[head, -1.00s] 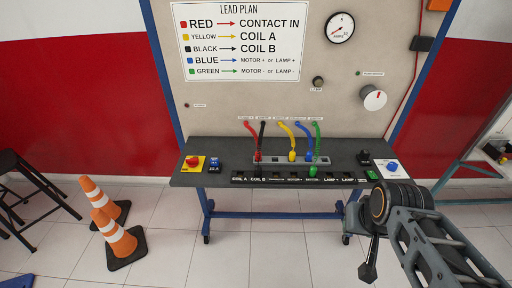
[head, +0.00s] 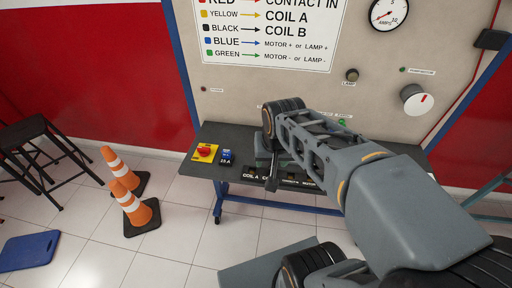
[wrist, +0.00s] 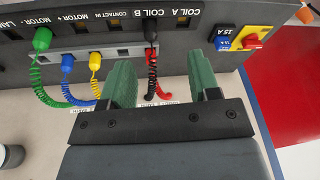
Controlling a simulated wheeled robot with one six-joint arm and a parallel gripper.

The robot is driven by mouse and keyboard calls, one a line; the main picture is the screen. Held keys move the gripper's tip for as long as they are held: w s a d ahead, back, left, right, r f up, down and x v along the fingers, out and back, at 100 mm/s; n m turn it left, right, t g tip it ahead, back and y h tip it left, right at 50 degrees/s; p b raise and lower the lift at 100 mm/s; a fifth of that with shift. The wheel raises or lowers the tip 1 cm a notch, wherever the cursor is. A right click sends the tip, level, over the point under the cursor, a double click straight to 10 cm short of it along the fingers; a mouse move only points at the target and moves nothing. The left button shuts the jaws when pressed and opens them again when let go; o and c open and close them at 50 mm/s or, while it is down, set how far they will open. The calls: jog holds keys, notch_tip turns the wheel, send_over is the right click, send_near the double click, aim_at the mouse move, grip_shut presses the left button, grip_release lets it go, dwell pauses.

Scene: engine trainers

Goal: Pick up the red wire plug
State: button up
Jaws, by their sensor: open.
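In the wrist view, my gripper (wrist: 160,62) is open, its two green fingers apart on either side of the coiled red wire (wrist: 152,62). The red plug itself is mostly hidden behind the black plug and its wire, at the rack's end. The black plug (wrist: 151,33) stands at the COIL B label, also between the finger lines, with its black coil crossing the red one. Nothing appears gripped.
Green (wrist: 42,40), blue (wrist: 67,62) and yellow (wrist: 95,61) plugs stand beyond one finger in the wrist view. Traffic cones (head: 136,208) stand left of the bench.

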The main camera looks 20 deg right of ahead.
jog(key=w+d+r+m+g+p, duration=0.1)
jog(key=w+d+m+p, duration=0.15)
jog(key=w+m, duration=0.3)
jog(key=w+d+m+g+p, duration=0.1)
jog(key=w+d+m+g, duration=0.1)
jog(key=w+d+m, duration=0.4)
jog(key=f, duration=0.2)
jog(key=w+f, duration=0.1)
jog(key=f, duration=0.2)
jog(key=w+a+f, duration=0.1)
jog(key=f, duration=0.1)
jog(key=shift+f+p, duration=0.2)
jog(key=shift+p, duration=0.2)
jog(key=shift+s+a+f+p, duration=0.1)
jog(key=shift+f+p, duration=0.65)
jog(key=shift+f, duration=2.55)
jog(key=c, duration=1)
jog(key=shift+r, duration=0.15)
